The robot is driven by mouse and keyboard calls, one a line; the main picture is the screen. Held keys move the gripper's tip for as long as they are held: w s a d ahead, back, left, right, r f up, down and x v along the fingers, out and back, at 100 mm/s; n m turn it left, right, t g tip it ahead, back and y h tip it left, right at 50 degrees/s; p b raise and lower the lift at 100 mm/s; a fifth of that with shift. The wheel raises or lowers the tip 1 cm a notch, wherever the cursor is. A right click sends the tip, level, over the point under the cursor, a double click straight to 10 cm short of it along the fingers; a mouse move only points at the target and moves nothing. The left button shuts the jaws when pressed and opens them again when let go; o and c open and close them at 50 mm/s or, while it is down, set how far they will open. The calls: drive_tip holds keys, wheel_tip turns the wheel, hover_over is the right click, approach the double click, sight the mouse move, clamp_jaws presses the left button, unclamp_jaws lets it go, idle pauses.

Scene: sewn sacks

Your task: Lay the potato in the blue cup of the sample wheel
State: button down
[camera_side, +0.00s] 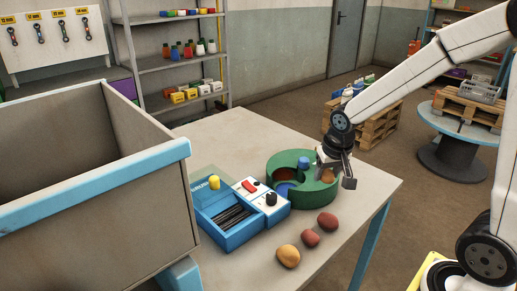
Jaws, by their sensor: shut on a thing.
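The sample wheel (311,201) is a round green holder on the table, with a blue cup (285,189) at its left front. My gripper (336,175) is over the right part of the wheel, pointing down. It is shut on an orange-brown rounded thing (328,176), which looks like the potato and is partly hidden by the jaws. I cannot tell whether it touches the wheel. The blue cup is to the left of my gripper; its inside shows only in part.
A yellowish lump (288,256) and two reddish lumps (310,238) (327,221) lie on the table in front of the wheel. A blue box (232,215) and a white control box (262,198) stand left of it. A large grey bin (150,190) fills the left.

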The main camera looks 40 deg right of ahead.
drive_tip(key=shift+w, duration=0.1)
drive_tip(key=shift+w+d+f, duration=0.15)
drive_tip(key=shift+w+f, duration=0.2)
drive_tip(key=shift+w, duration=0.4)
drive_tip(key=w+f, duration=0.1)
drive_tip(key=w, duration=0.1)
drive_tip(key=w+f, duration=0.1)
drive_tip(key=w, duration=0.1)
drive_tip(key=w+d+f, duration=0.1)
drive_tip(key=w, duration=0.2)
drive_tip(key=w+f, duration=0.2)
drive_tip(key=f, duration=0.1)
drive_tip(key=w+f, duration=0.1)
drive_tip(key=w, duration=0.1)
drive_tip(key=shift+d+f, duration=0.35)
drive_tip(key=shift+f, duration=0.05)
drive_tip(key=shift+w+d+f, duration=0.1)
drive_tip(key=shift+w+f, duration=0.25)
drive_tip(key=shift+f, duration=0.05)
drive_tip(key=shift+w+f, duration=0.3)
drive_tip(key=shift+f, duration=1.55)
drive_tip(key=shift+f, duration=0.15)
